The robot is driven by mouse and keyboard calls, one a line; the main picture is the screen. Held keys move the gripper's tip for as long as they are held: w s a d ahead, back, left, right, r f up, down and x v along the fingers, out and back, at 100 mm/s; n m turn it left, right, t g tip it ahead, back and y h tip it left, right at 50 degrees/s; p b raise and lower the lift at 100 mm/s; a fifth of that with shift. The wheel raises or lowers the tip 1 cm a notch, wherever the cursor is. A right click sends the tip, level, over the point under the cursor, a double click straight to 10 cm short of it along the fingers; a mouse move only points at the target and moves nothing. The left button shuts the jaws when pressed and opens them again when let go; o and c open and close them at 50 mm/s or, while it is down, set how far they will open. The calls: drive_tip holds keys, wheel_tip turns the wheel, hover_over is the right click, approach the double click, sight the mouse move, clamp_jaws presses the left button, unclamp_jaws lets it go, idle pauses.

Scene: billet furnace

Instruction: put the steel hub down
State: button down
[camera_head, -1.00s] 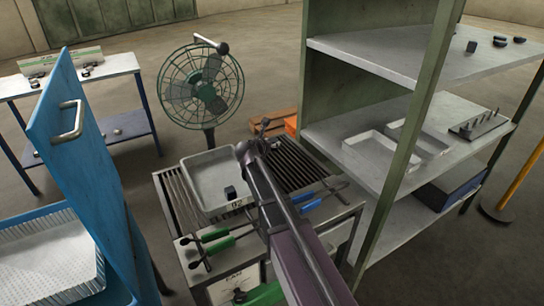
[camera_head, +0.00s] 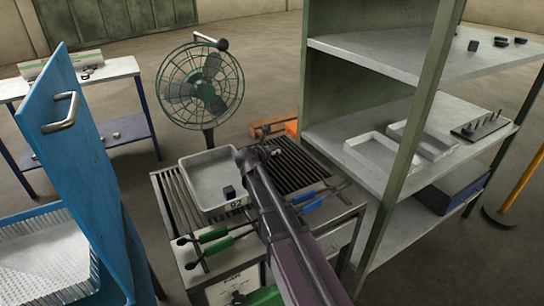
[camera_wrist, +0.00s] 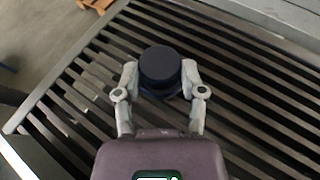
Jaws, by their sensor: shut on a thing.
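The steel hub (camera_wrist: 160,68) is a dark, round, stepped piece with a narrower top and a wider flange below. In the wrist view it sits between the two grey fingers of my gripper (camera_wrist: 160,88), which is shut on it. Dark parallel slats of the grate table (camera_wrist: 75,118) lie beneath it; I cannot tell whether the hub touches them. In the head view my gripper (camera_head: 266,150) is over the rear of the same slatted top (camera_head: 168,202), right of a grey tray, and my arm largely hides the hub.
Green-handled tongs (camera_head: 216,245) and a blue-handled tool (camera_head: 312,205) lie at the front. A green-framed shelf (camera_head: 405,150) stands close right, a fan (camera_head: 205,85) behind, a blue door (camera_head: 75,170) left.

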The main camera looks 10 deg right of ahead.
drive_tip(key=shift+f, duration=0.45)
drive_tip(key=shift+c, duration=0.9)
unclamp_jaws()
drive_tip(key=shift+r, duration=0.15)
drive_tip(key=shift+r, duration=0.15)
drive_tip(key=p+v, duration=0.4)
drive_tip(key=v, duration=0.6)
drive_tip(key=shift+s+a+r, duration=0.15)
drive_tip(key=shift+s, duration=0.1)
drive_tip(key=shift+s+a+r, duration=0.2)
drive_tip(key=shift+s+a, duration=0.2)
drive_tip(key=shift+s, duration=0.1)
